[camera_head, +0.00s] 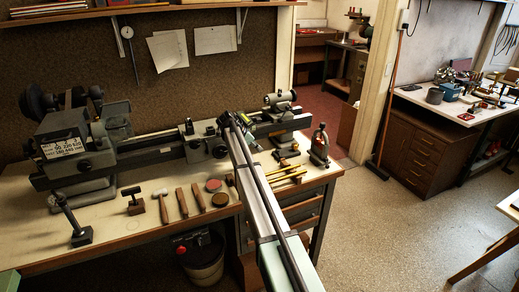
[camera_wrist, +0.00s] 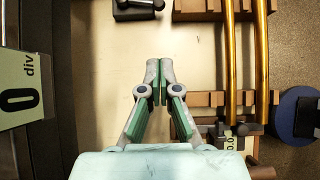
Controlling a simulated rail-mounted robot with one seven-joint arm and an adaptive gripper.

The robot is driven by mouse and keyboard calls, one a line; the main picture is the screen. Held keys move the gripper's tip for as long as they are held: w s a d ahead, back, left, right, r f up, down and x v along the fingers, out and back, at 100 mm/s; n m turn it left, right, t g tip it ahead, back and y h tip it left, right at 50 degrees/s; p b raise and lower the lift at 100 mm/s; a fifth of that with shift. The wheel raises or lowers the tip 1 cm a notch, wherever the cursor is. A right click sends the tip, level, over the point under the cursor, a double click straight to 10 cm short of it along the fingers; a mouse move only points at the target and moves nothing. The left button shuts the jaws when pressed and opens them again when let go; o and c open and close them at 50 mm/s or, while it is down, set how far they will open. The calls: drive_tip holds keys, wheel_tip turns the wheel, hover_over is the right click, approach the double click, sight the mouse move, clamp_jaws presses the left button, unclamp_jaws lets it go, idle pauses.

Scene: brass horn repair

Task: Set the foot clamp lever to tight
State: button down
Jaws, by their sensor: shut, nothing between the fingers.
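My gripper (camera_wrist: 159,75) shows in the wrist view with its two fingertips together and nothing between them. It is above the pale bench top. A dark block with a round-ended bar (camera_wrist: 138,9) lies ahead of the fingertips, cut off by the top edge; it may be the foot clamp lever, but I cannot tell, nor which way it is set. The fingertips are apart from it in the picture. In the head view my arm crosses the bench and my gripper cannot be made out. A dark upright lever on a block (camera_head: 70,220) stands at the bench's front left.
Brass tubes (camera_wrist: 231,55) rest on wooden supports (camera_wrist: 200,98) right of my gripper. A blue round piece (camera_wrist: 294,115) is farther right. A "0 div" plate (camera_wrist: 20,88) is at left. The lathe (camera_head: 80,155) runs along the bench's back; hammers and wooden-handled tools (camera_head: 163,205) lie in front.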

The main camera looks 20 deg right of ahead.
sight(279, 158)
drive_tip(key=p+x, duration=0.2)
drive_tip(key=x, duration=0.6)
drive_tip(key=shift+p, duration=0.35)
drive_tip(key=shift+w+d+f+p, duration=0.15)
drive_tip(key=shift+d+p, duration=0.45)
drive_tip(key=shift+d, duration=0.65)
drive_tip(key=shift+d+f, duration=0.3)
drive_tip(key=shift+d, duration=0.45)
drive_tip(key=shift+s+d, duration=0.3)
drive_tip(key=shift+d, duration=0.15)
drive_tip(key=shift+w+a, duration=0.15)
